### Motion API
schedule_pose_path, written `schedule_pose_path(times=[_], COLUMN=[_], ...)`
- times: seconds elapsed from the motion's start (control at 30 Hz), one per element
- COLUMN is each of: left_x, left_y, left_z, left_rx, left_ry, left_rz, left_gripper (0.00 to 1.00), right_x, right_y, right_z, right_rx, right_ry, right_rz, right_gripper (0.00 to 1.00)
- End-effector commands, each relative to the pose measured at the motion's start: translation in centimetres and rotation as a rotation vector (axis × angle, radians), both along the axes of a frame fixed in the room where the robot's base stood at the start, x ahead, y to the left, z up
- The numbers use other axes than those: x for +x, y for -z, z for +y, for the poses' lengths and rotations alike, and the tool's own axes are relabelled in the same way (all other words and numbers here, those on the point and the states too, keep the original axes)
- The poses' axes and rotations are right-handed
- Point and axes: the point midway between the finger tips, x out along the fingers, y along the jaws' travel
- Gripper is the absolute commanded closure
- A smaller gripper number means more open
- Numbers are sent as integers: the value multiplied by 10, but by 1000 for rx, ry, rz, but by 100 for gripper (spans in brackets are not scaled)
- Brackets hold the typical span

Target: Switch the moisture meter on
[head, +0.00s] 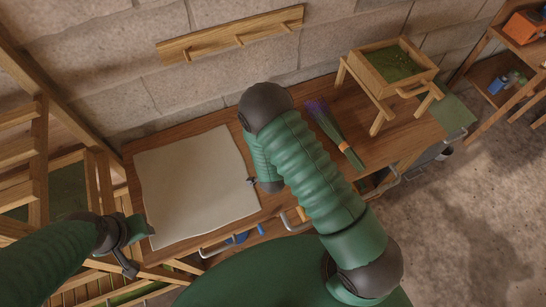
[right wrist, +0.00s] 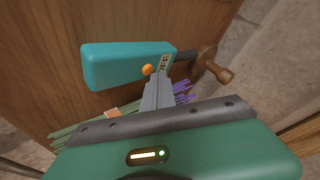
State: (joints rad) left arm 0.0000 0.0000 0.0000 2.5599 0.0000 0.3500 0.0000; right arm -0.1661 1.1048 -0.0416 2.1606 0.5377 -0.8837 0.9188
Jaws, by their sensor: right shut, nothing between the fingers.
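The moisture meter (right wrist: 112,66) is a teal block with an orange button (right wrist: 147,70) and a pale label with dark lettering at one end; I cannot read the lettering surely. It shows in the right wrist view, and I cannot make it out in the head view. My right gripper (right wrist: 157,80) is shut and empty, its fingertips right beside the orange button and label end. I cannot tell whether they touch. In the head view my right arm covers the middle of the bench. My left gripper (head: 126,258) is at the bench's left front; its jaw opening is unclear.
A lavender bundle (head: 333,132) lies on the bench (head: 396,140), and under my fingers in the wrist view. A dark disc with a wooden handle (right wrist: 219,70) is beside the meter. A pale sheet (head: 195,185) covers the bench's left; a wooden framed tray (head: 395,66) stands at right.

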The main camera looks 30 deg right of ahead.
Motion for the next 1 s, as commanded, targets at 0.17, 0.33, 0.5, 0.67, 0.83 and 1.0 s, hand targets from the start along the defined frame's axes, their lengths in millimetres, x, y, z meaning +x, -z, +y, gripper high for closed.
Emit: schedule_pose_path(times=[0.17,0.33,0.5,0.67,0.83,1.0], left_x=[0,0,0,0,0,0], left_y=[6,5,7,7,3,-1], left_z=[0,0,0,0,0,0], left_rx=[0,0,0,0,0,0], left_ry=[0,0,0,0,0,0], left_rz=[0,0,0,0,0,0], left_gripper=[64,64,64,64,64,64], right_x=[-1,-1,-1,-1,-1,0], right_y=[6,5,7,7,2,-5], right_z=[0,0,0,0,0,0], right_rx=[0,0,0,0,0,-1], right_ry=[0,0,0,0,0,1], right_rz=[0,0,0,0,0,0], right_gripper=[100,100,100,100,100,100])
